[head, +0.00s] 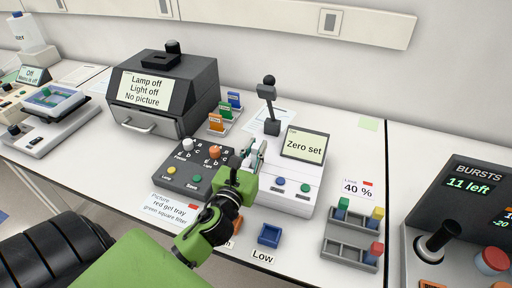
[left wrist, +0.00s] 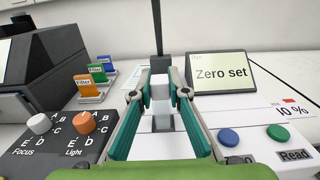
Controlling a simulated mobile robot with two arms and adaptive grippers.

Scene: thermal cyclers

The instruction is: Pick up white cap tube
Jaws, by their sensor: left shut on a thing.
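My left gripper (head: 256,150) is over the left part of the white instrument with the "Zero set" screen (head: 304,146). In the left wrist view its teal-padded fingers (left wrist: 160,92) are closed on the white cap tube, whose white block-like cap (left wrist: 160,86) shows between the fingertips. The lower part of the tube is hard to make out against the white instrument, and I cannot tell whether it is seated or lifted. In the head view the fingers mostly hide the tube. My right gripper is not in view.
A dark post (head: 270,108) rises just behind the gripper. A knob box (head: 196,170) and filter stand (head: 222,118) are to the left. A rack (head: 350,244) with green, yellow and red-capped items stands at right. A blue tray (head: 269,235) sits in front, by the "Low" label.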

